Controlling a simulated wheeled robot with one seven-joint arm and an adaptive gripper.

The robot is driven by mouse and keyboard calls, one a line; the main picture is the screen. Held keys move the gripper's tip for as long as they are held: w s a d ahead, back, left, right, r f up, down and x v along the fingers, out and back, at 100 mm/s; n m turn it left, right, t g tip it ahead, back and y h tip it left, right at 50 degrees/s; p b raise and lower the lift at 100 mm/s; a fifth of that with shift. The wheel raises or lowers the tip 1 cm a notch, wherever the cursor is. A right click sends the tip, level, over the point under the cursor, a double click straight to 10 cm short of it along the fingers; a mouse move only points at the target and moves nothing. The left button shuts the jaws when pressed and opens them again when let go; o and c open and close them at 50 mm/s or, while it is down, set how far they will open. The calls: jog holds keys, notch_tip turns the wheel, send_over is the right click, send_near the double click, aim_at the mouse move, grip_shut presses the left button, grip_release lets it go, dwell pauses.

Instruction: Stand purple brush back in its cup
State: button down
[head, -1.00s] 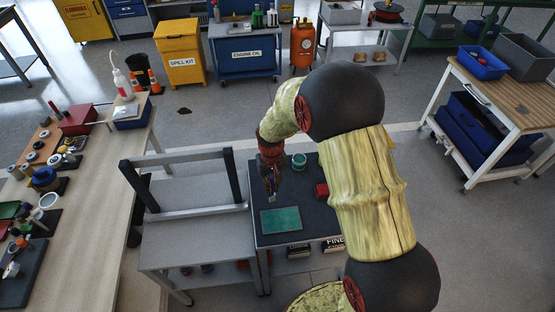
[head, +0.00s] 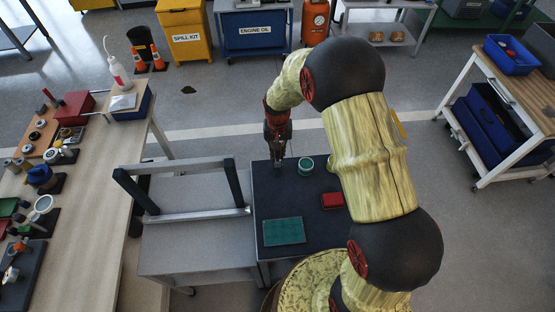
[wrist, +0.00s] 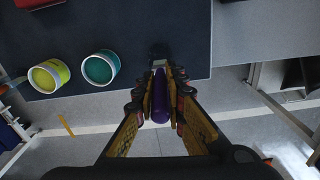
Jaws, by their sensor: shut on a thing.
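My gripper (wrist: 160,92) is shut on the purple brush (wrist: 160,108), which lies lengthwise between the fingers in the wrist view. A dark grey block-like end (wrist: 158,50) shows beyond the fingertips; I cannot tell if it is part of the brush. In the head view my gripper (head: 279,160) points down near the far left part of the dark table top, left of a teal cup (head: 306,165). The wrist view shows this teal cup (wrist: 101,68) and a yellow cup (wrist: 48,76) beside it, both upright and apart from the gripper. My arm hides the yellow cup in the head view.
The dark table top (head: 275,206) also bears a green mat (head: 284,231) and a red box (head: 333,201). A grey table with a raised frame (head: 190,212) stands close on the left. The table between gripper and mat is clear.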

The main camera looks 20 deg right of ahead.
aim_at(278, 161)
jog(key=shift+f, duration=1.75)
jog(key=shift+b, duration=0.3)
jog(key=shift+f, duration=0.2)
jog(key=c, duration=2)
grip_release()
jog(key=shift+s, duration=0.1)
jog(key=shift+o, duration=0.8)
jog(key=shift+r, duration=0.1)
